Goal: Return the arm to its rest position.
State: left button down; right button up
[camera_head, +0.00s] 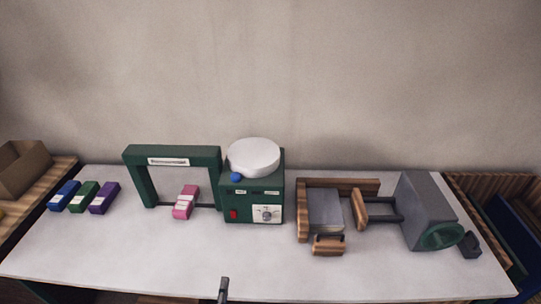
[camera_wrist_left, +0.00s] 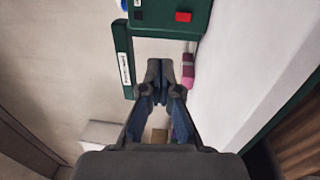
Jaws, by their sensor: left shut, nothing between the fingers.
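My left gripper (camera_head: 223,288) shows only as a small dark tip at the bottom edge of the head view, at the table's front edge. In the left wrist view its fingers (camera_wrist_left: 162,68) are shut and empty. Beyond them are the green frame (camera_wrist_left: 124,62) and the pink block (camera_wrist_left: 188,72), apart from the fingers as far as I can tell. My right gripper is in neither view.
The white table (camera_head: 130,255) has a clear front strip. On it stand the green frame (camera_head: 131,165), pink block (camera_head: 185,203), green machine with a white disc (camera_head: 253,156), wooden fixture (camera_head: 340,186), grey machine (camera_head: 425,205) and, left, coloured blocks (camera_head: 83,196).

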pick_arm(q)
jog(key=s+d+f+m+g+h, duration=0.25)
jog(key=s+m+g, duration=0.25)
jog(key=m, duration=0.3)
jog(key=s+d+f+m+g+h, duration=0.2)
jog(key=s+f+m+g+h, duration=0.15)
jog(key=s+m, duration=0.35)
jog(key=s+a+f+m+g+y, duration=0.4)
jog(key=s+a+g+y, duration=0.3)
jog(key=s+a, duration=0.5)
notch_tip(320, 180, down, 22)
jog(key=d+g, duration=0.1)
jog(key=g, duration=0.1)
jog(key=s+a+f, duration=0.2)
jog(key=s+f, duration=1.5)
jog(key=f, duration=0.1)
jog(key=shift+s+a+f+m+g, duration=0.25)
jog(key=shift+a+f+m+g, duration=0.1)
jog(key=shift+a+m+g, duration=0.1)
jog(key=shift+d, duration=0.1)
